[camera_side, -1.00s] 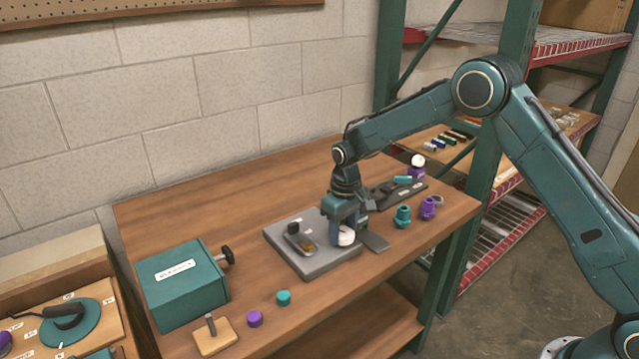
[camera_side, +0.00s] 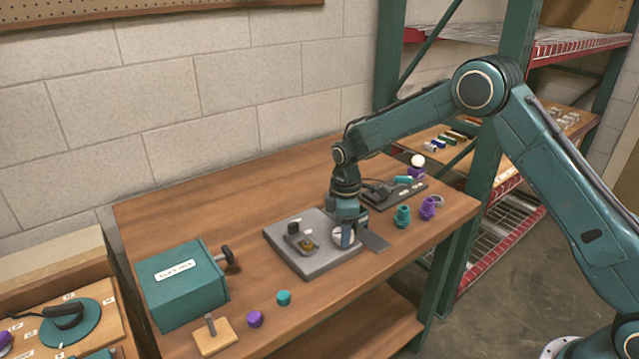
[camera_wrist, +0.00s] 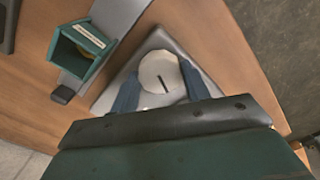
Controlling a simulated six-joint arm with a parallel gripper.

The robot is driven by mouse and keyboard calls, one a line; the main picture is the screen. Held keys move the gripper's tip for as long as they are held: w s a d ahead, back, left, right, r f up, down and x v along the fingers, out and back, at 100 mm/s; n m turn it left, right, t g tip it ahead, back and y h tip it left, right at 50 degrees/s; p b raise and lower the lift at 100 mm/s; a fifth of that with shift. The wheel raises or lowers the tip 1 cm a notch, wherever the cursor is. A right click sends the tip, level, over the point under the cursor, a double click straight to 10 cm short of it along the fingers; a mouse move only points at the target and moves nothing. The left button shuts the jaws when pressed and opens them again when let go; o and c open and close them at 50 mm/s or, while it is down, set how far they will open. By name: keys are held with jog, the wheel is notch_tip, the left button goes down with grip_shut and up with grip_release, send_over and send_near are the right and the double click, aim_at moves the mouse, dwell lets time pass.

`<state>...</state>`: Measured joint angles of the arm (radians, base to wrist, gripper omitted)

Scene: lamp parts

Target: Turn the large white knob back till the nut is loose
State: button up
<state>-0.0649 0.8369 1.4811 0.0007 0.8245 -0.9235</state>
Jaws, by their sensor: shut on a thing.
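The large white knob (camera_side: 339,239) sits at the right end of a grey base plate (camera_side: 290,262) on the wooden bench. In the wrist view the knob (camera_wrist: 160,73) is a round white disc with a dark line on its face. My gripper (camera_side: 346,234) points down over it, with one finger partly covering it in the side view. In the wrist view the blue fingers of my gripper (camera_wrist: 160,85) stand on either side of the knob, shut on it. I cannot make out the nut.
A dark clamp-like part (camera_side: 302,239) stands on the same plate. A teal box (camera_side: 183,284) is to the left. Teal (camera_side: 402,217) and purple (camera_side: 428,208) fittings stand to the right, and a dark tray (camera_side: 385,192) lies behind. The bench's back left is clear.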

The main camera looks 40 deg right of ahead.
jog(key=shift+w+n, duration=0.1)
jog(key=shift+n, duration=0.5)
jog(key=shift+a, duration=0.1)
jog(key=o, duration=1)
jog(key=shift+r, duration=0.15)
notch_tip(320, 180, up, 14)
jog(key=shift+f, duration=0.2)
